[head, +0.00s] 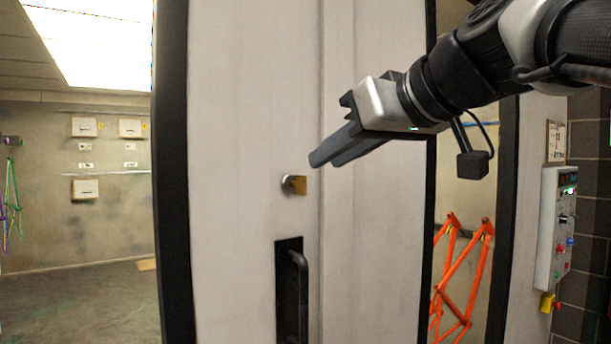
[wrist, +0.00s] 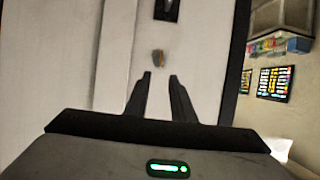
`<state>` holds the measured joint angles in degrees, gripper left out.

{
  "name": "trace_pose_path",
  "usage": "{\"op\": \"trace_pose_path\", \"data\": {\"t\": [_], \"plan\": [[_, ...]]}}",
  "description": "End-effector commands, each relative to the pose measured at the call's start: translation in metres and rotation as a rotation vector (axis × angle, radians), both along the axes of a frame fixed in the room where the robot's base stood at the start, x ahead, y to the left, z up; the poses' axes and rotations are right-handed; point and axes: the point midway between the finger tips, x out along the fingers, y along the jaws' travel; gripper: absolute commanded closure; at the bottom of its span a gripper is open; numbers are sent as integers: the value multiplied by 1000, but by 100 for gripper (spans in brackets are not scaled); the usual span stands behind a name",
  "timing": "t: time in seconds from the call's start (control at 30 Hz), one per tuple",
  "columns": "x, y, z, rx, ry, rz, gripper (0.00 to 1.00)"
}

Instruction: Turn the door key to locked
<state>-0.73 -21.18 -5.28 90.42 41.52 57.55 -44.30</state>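A brass-coloured key (head: 299,185) sits in a round silver lock on a pale grey door (head: 250,120), just above a black pull handle (head: 300,300). My gripper (head: 320,161) is in front of the door, up and to the right of the key, fingers pointing down-left towards it. In the wrist view, my gripper (wrist: 160,77) has its two dark fingers apart with nothing between them. The key (wrist: 158,57) lies just beyond the fingertips, roughly in line with the gap, and looks untouched. The handle (wrist: 167,9) shows at the top edge.
Orange bicycle frames (head: 460,280) hang behind the opening right of the door. A control box (head: 556,230) is on the wall at far right. A room with wall shelves (head: 105,172) lies to the left. The door face around the key is clear.

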Motion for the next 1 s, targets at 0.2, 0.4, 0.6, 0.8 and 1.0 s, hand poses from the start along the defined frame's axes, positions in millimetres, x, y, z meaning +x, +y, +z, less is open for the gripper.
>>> {"op": "trace_pose_path", "data": {"t": [0.2, 0.4, 0.6, 0.8, 1.0], "plan": [[38, 25, -19, 0, 4, 0, 77], [63, 42, -32, 0, 4, -1, 77], [75, 50, -37, 1, 1, -2, 77], [76, 51, -38, 0, 0, -1, 77], [76, 51, -38, 0, 0, -1, 94]]}}
